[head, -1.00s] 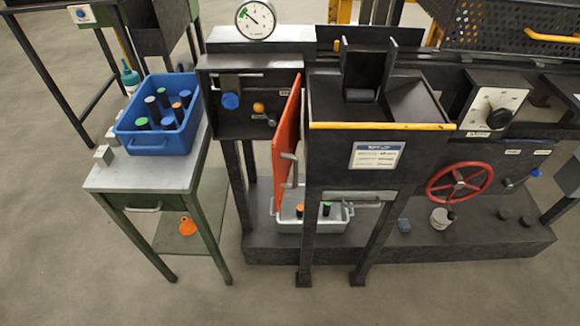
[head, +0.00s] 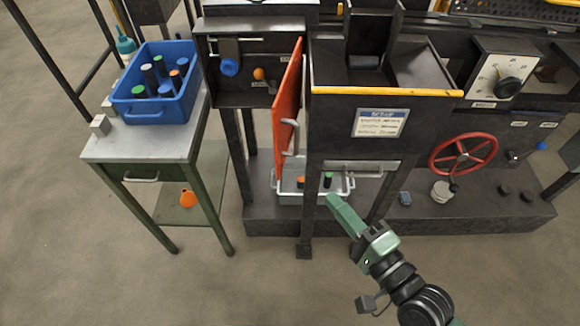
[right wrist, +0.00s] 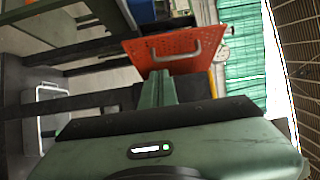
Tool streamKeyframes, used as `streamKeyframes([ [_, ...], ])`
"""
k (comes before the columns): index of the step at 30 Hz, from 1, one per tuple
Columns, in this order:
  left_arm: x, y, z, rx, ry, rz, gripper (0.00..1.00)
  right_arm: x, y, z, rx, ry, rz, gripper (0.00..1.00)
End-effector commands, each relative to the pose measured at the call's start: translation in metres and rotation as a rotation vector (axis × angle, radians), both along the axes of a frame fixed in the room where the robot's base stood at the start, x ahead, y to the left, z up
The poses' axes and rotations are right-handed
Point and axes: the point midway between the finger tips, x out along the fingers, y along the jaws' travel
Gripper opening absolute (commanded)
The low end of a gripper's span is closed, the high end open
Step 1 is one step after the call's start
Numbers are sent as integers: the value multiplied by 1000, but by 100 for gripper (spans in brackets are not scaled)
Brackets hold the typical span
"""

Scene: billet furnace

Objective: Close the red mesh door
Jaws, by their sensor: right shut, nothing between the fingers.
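The red mesh door (head: 287,100) stands swung open, edge-on in the head view, with a grey handle (head: 292,135) on its right face. In the right wrist view the door (right wrist: 165,48) shows its perforated face and the bar handle (right wrist: 172,52). My right gripper (head: 332,200) is shut and empty, below and to the right of the door, apart from it. In the right wrist view its green fingers (right wrist: 157,85) point toward the door. My left gripper is not in view.
A grey tray (head: 340,187) with small cylinders sits below the machine. A green side table (head: 145,140) holds a blue bin (head: 150,108) at the left. A red handwheel (head: 463,153) is at the right. The floor in front is clear.

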Motion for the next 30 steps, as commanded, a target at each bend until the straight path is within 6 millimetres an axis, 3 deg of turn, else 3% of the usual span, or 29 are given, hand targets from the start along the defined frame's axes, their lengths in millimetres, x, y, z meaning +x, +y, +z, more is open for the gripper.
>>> streamKeyframes([
  [15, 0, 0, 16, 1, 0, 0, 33, 84, 54, 2, -3, -4, -1, 0],
  [21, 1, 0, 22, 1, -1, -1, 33, 87, 82, 1, -3, -1, -1, 0],
  [30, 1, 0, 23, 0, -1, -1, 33, 88, 91, -1, -7, -2, -1, 0],
])
